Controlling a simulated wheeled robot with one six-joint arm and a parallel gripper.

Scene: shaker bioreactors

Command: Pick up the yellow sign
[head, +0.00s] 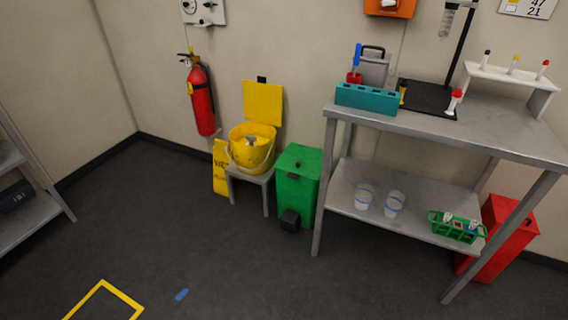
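A yellow sign (220,170) with dark lettering stands on the floor against the back wall, below the fire extinguisher. Its right side is partly hidden by the yellow bucket and the small grey stool. It looks upright or slightly leaning. My gripper is not in view.
A yellow bucket (252,158) with raised lid sits on a grey stool (236,174) right of the sign. A green bin (297,180) and a metal table (450,138) stand further right. A shelf (30,212) is at far left. A blue piece (182,295) lies on otherwise open floor.

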